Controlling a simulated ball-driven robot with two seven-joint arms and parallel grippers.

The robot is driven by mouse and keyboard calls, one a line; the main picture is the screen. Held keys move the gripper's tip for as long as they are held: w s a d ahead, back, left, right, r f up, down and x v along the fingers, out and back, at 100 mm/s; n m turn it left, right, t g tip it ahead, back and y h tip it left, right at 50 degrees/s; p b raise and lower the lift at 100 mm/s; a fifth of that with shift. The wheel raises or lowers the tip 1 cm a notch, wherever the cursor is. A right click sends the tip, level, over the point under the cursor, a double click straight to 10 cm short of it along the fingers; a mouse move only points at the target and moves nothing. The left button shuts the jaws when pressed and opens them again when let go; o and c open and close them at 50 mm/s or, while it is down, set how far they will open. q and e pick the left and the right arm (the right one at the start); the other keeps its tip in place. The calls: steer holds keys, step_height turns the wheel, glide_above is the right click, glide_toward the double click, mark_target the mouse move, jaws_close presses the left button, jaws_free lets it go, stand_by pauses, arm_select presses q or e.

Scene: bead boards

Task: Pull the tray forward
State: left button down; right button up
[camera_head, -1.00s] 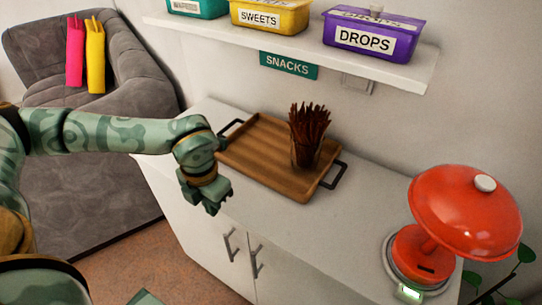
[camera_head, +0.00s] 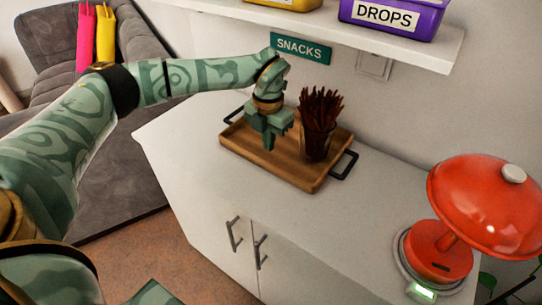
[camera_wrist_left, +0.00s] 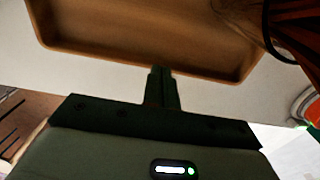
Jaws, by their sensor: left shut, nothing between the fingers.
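The wooden tray (camera_head: 300,178) lies on the white cabinet top, with a dark handle at each end. A dark glass (camera_head: 317,145) full of brown sticks stands on its right half. My right gripper is out of view.
A red scale-like device (camera_head: 440,250) with a domed top stands on the right of the cabinet top (camera_head: 270,210). A shelf (camera_head: 400,45) with boxes hangs above the tray. The cabinet top before the tray is clear.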

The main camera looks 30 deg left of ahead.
mark_target(270, 154)
arm_select(q)
steer(key=shift+w+d+f, duration=0.1)
steer(key=shift+w+f, duration=0.1)
steer(key=shift+w, duration=0.3)
steer(key=shift+w+d+f, duration=0.1)
steer(key=shift+w+f, duration=0.1)
steer(key=shift+w, duration=0.25)
steer(key=f, duration=0.1)
steer(key=f+b, duration=0.1)
steer(key=f, duration=0.2)
steer(key=shift+s+a+f+b, duration=0.15)
steer(key=shift+s+f+b, duration=0.1)
steer(key=shift+s+b, duration=0.1)
steer(key=shift+s+r, duration=0.15)
steer(key=shift+s, duration=0.2)
